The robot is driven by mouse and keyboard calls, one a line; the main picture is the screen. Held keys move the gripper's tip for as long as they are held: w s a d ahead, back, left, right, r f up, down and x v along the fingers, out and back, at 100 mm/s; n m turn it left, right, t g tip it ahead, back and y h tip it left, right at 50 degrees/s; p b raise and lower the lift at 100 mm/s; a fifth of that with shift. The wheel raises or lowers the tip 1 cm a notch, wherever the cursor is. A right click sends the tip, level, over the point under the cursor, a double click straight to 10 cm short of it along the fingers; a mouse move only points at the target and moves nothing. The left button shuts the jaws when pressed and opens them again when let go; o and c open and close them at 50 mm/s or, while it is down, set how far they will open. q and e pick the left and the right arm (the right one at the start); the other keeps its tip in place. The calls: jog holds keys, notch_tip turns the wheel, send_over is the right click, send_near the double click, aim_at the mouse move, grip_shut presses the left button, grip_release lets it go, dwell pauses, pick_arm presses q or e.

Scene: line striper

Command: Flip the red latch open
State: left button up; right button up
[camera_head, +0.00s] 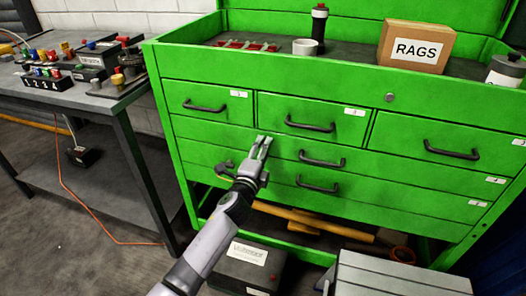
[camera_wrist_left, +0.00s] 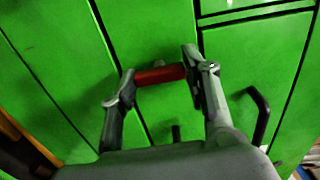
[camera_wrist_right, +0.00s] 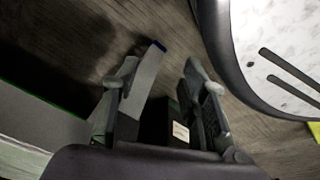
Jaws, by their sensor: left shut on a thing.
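A short red bar (camera_wrist_left: 160,75), which looks like the red latch, lies between the fingertips of my left gripper (camera_wrist_left: 160,78), with one end at each finger. Green drawer fronts are behind it. In the head view my left gripper (camera_head: 263,148) is in front of the green tool cabinet (camera_head: 225,137), near the middle drawers, and the red bar cannot be made out there. My right gripper (camera_wrist_right: 160,85) shows only in its own wrist view, low over the floor, fingers apart with nothing gripped.
Black drawer handles (camera_head: 322,160) stick out near my left gripper. A workbench (camera_head: 70,99) with switch boxes stands at the left. A dark labelled box (camera_head: 248,269) and a grey case (camera_head: 400,275) sit on the floor in front of the cabinet. A cardboard RAGS box (camera_head: 416,46) stands on top.

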pick_arm(q)
jog(key=shift+f, duration=0.1)
pick_arm(e)
jog(key=shift+w+r, duration=0.15)
jog(key=shift+w, duration=0.25)
pick_arm(q)
jog(key=o, duration=1.2)
jog(key=shift+c, duration=0.2)
pick_arm(e)
jog(key=shift+s, duration=0.15)
pick_arm(q)
jog(key=v, duration=1.2)
